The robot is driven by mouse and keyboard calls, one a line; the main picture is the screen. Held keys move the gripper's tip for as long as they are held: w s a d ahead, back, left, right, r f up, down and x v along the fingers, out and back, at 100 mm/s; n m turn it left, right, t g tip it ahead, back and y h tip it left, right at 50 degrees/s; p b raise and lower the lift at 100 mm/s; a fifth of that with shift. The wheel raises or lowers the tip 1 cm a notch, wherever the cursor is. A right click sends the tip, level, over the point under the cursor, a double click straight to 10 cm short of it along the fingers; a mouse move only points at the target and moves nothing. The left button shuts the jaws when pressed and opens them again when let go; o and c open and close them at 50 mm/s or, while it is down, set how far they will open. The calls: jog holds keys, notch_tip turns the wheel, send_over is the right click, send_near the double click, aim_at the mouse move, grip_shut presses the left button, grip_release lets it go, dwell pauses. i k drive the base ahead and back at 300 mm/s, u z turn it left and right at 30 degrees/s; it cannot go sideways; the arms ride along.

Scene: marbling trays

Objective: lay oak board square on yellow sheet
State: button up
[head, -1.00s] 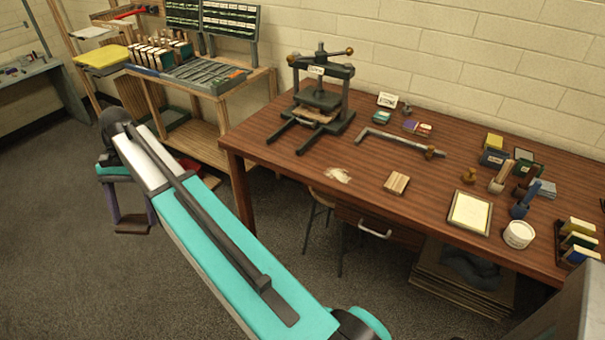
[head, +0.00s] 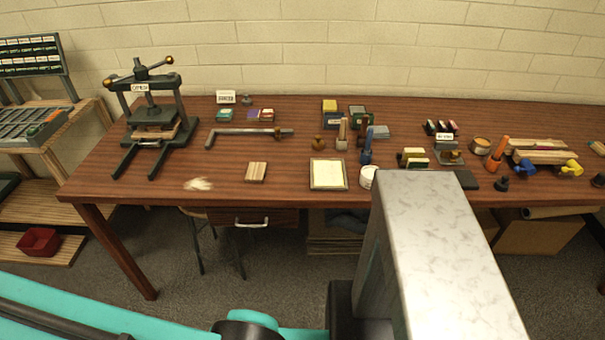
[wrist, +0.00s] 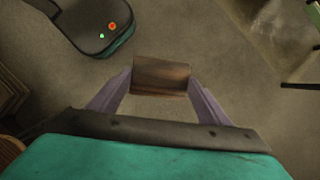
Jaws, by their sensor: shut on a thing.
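In the wrist view my gripper (wrist: 160,88) is shut on a brown wood-grained board (wrist: 161,76), which I take to be the oak board. Its two purple-grey fingers press on the board's left and right ends. The board hangs over bare grey floor, away from the table top. In the head view a pale yellow sheet (head: 328,173) lies flat in a thin-framed tray near the table's front edge. Nothing lies on the sheet. My gripper and the board are outside the head view now.
The long brown table (head: 290,186) holds a striped wooden block (head: 256,172) left of the sheet and a white tub (head: 369,177) close on its right. A blue-handled tool (head: 367,150) stands behind the tub. A dark press (head: 150,115) stands at the left. Bare table lies between block and sheet.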

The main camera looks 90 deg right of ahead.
aim_at(327, 173)
jog(key=u, duration=0.1)
jog(key=k, duration=1.2)
jog(key=z, duration=0.6)
